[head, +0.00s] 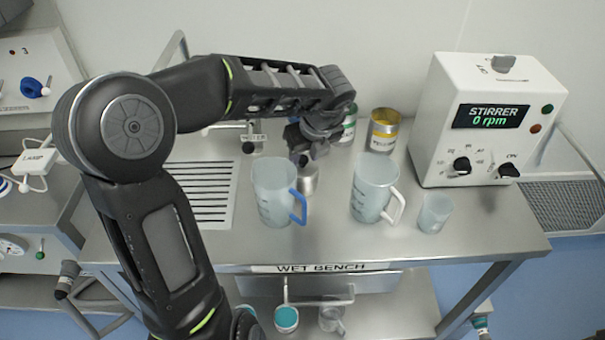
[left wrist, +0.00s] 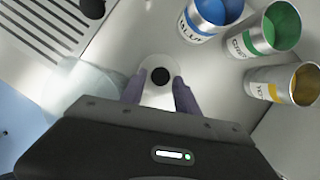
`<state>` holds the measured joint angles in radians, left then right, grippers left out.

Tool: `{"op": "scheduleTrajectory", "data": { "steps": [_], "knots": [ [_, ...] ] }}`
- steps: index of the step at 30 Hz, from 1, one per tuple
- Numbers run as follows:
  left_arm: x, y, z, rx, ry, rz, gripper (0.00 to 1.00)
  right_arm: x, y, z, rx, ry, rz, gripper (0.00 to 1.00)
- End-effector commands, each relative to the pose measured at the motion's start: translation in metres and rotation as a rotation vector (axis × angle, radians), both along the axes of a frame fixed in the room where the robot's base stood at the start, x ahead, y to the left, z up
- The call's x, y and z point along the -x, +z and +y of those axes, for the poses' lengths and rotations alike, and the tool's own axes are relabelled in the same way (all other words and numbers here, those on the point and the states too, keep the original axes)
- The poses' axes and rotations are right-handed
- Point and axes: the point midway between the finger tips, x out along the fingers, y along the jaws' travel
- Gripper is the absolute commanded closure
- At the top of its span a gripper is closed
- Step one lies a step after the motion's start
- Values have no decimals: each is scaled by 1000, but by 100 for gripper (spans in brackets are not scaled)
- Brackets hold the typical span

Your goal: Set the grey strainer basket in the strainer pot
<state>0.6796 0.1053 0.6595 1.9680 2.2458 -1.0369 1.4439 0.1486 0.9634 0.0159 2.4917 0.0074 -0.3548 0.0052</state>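My left gripper (head: 308,150) reaches down over a small grey metal vessel (head: 308,180) on the bench, behind the blue-handled jug. In the left wrist view the fingers of the left gripper (left wrist: 158,88) stand apart on either side of a pale round thing (left wrist: 160,95) with a black round spot or knob in its middle. Gaps show between the fingers and the black spot. I cannot tell whether this vessel is the strainer pot or the strainer basket; no other clear candidate shows. My right gripper is not in view.
A blue-handled jug (head: 273,195), a white-handled jug (head: 372,190) and a small cup (head: 435,213) stand in front. A yellow-labelled can (head: 382,131), green can (left wrist: 273,30) and blue can (left wrist: 212,14) stand close behind. A drain grid (head: 205,190) lies left, a stirrer box (head: 488,120) right.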

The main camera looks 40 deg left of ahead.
Motion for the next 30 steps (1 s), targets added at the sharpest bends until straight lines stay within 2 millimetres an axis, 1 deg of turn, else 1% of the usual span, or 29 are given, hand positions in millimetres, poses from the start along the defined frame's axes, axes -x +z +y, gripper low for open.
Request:
{"op": "scheduleTrajectory", "data": {
  "steps": [1,4,21,23,30],
  "knots": [
    [-1,-6,2,0,-1,2,63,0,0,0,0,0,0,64],
    [-2,-11,3,1,0,0,63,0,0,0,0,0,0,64],
    [-2,-11,4,0,0,-1,63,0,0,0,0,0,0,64],
    [-2,-11,4,0,0,-1,67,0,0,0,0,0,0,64],
    [-2,-11,4,0,0,-1,86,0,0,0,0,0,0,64]
  ]
}}
